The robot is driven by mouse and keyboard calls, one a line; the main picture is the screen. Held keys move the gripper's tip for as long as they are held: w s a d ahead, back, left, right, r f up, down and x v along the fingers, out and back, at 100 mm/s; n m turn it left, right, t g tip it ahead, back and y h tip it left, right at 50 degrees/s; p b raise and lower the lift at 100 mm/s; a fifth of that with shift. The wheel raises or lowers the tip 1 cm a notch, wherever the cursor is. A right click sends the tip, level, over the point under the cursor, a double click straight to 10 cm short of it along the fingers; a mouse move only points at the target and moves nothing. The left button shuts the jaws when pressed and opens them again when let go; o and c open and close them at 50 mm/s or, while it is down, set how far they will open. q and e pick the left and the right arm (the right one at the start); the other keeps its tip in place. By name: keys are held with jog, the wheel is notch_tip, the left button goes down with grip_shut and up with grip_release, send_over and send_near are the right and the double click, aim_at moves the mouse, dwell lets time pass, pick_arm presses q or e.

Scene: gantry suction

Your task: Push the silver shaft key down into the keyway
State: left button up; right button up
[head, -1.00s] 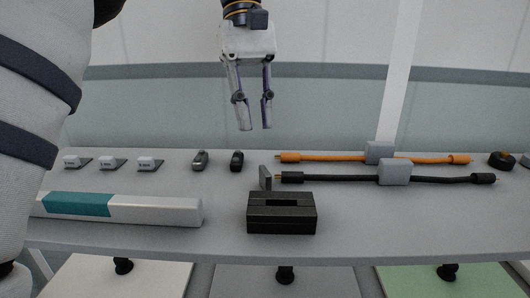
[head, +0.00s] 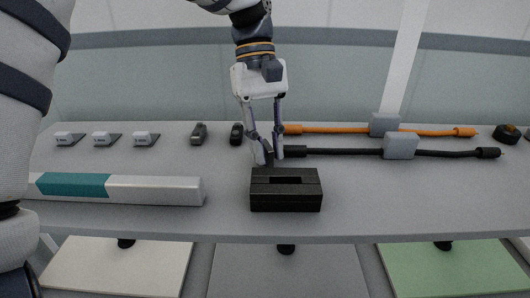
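The black block (head: 286,200) sits near the table's front edge, with the keyway (head: 286,181) as a dark slot in its top. A small upright grey piece, which looks like the silver shaft key (head: 269,155), stands just behind the block's left side, apart from the slot. My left gripper (head: 270,159) points down with its fingers either side of that piece. The fingers look spread, with a gap still between them. They partly hide the piece, and whether they touch it is unclear. My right gripper is not in view.
A long teal and silver bar (head: 150,190) lies left of the block. Orange (head: 350,130) and black (head: 345,153) cables run through grey blocks at right. Several small labelled pieces (head: 101,139), a grey piece (head: 198,134) and a black piece (head: 237,134) stand behind. The table right of the block is clear.

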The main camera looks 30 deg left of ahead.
pick_arm(q)
grip_shut()
